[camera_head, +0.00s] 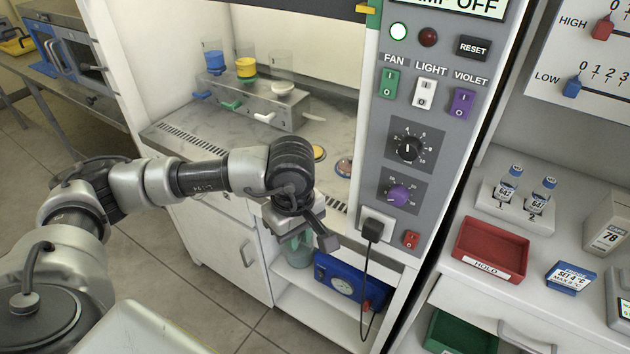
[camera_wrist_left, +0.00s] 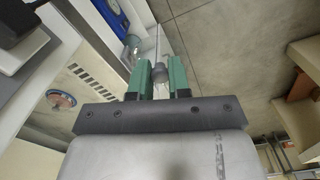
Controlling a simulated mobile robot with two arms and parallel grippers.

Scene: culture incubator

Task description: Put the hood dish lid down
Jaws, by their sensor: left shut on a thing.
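My left gripper (camera_head: 318,232) hangs in front of the hood's front edge, outside the work surface. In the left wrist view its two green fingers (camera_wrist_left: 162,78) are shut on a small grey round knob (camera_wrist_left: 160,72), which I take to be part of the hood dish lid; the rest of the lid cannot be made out. On the hood work surface (camera_head: 190,137) lie a yellowish dish (camera_head: 319,153) and a reddish-blue dish (camera_head: 344,168), both near the front edge. One dish (camera_wrist_left: 61,99) also shows in the left wrist view. My right gripper is not in view.
A grey stand (camera_head: 255,108) with several coloured taps and cups stands at the back of the hood. The control panel (camera_head: 420,120) borders the hood on the right. Below are a shelf with a glass jar (camera_head: 297,250) and a blue gauge box (camera_head: 345,285). A black cable hangs nearby.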

